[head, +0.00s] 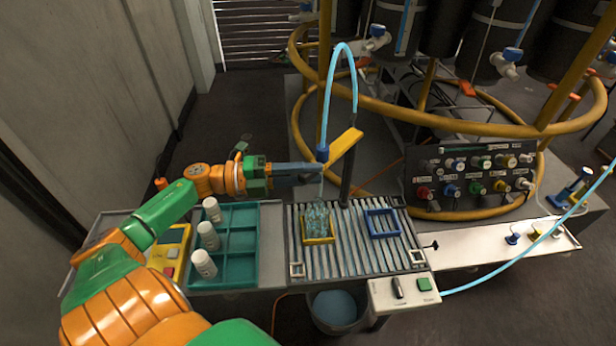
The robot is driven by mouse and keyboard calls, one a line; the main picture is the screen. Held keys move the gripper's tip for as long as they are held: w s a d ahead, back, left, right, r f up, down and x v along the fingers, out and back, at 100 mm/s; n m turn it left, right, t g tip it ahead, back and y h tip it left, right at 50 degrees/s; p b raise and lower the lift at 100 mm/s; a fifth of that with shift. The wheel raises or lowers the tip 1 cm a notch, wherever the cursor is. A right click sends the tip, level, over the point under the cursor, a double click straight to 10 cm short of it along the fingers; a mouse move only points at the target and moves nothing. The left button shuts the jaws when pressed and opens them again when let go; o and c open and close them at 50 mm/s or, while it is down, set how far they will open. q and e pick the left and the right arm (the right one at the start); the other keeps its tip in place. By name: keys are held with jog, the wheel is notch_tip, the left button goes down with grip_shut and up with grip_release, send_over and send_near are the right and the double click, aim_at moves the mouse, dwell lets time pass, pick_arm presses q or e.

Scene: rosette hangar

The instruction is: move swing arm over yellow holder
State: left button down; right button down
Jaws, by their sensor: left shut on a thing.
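The swing arm (344,147) is a yellow bar on a dark upright post, with a blue nozzle and a light blue hose at its near end. My left gripper (320,168) reaches in from the left and is shut on the swing arm's near end by the nozzle. The yellow holder (304,241) is a square frame on the slatted tray, with a clear glass vessel (317,219) standing in it. The swing arm's nozzle end appears above this vessel. My fingertips partly hide the nozzle's lower part. My right gripper is out of view.
A blue square holder (382,236) sits empty on the slatted tray (350,262), right of the yellow one. A teal tray (237,215) with several white bottles lies to the left. A control panel (470,180) stands behind right. A bucket (335,309) is below.

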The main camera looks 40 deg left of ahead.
pick_arm(q)
jog(key=shift+a+g+h, duration=0.3)
jog(key=shift+a, duration=0.1)
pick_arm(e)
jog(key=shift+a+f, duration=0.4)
pick_arm(q)
jog(key=shift+r, duration=0.1)
jog(key=c, duration=0.7)
grip_release()
jog(key=shift+w, duration=0.1)
jog(key=b+v, duration=0.1)
jog(key=v, duration=0.6)
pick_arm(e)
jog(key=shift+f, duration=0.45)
